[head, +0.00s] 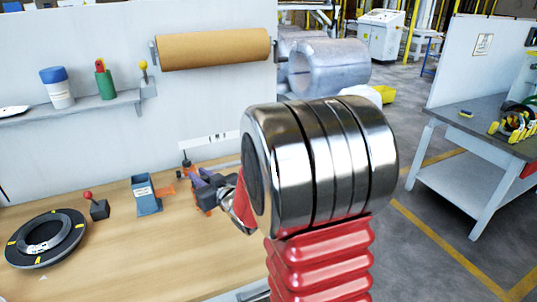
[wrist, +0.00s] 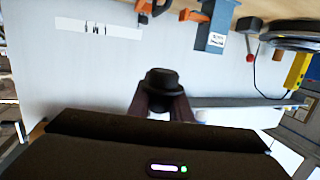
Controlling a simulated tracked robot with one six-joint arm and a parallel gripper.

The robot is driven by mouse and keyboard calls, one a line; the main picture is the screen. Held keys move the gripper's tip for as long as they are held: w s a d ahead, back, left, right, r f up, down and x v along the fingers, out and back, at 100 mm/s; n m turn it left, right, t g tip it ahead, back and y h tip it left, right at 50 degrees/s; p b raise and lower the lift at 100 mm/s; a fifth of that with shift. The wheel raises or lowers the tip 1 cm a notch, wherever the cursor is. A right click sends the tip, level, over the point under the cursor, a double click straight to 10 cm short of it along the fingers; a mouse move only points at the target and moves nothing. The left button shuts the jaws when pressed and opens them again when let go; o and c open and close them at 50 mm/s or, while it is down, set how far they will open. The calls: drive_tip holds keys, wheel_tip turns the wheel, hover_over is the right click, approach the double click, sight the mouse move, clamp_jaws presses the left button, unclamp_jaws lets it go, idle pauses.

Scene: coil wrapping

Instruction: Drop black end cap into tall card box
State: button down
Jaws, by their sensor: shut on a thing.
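In the wrist view, a small black end cap (wrist: 165,78) sits between the tips of my gripper (wrist: 160,103). The two dark brown fingers are shut on it, one on each side, and it sticks out past them against the pale wall. The cap cannot be made out in the head view, where my large arm joint blocks much of the middle. I cannot pick out a tall card box in either view.
A wooden bench (head: 190,262) carries a black ring (head: 45,238), a red-knobbed lever (head: 99,207), a blue holder (head: 146,195) and orange tools (head: 168,190). Above are a shelf (head: 95,104) with bottles and a brown paper roll (head: 213,48). A grey table (head: 470,135) stands right.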

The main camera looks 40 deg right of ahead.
drive_tip(key=s+d+r, duration=0.3)
drive_tip(key=s+d, duration=0.2)
drive_tip(key=d, duration=0.4)
drive_tip(key=s+d+r+m+h, duration=0.1)
drive_tip(key=s+d+r, duration=0.2)
drive_tip(key=s+d, duration=0.3)
drive_tip(key=d, duration=0.3)
drive_tip(key=shift+s, duration=0.15)
drive_tip(key=shift+f, duration=2.9)
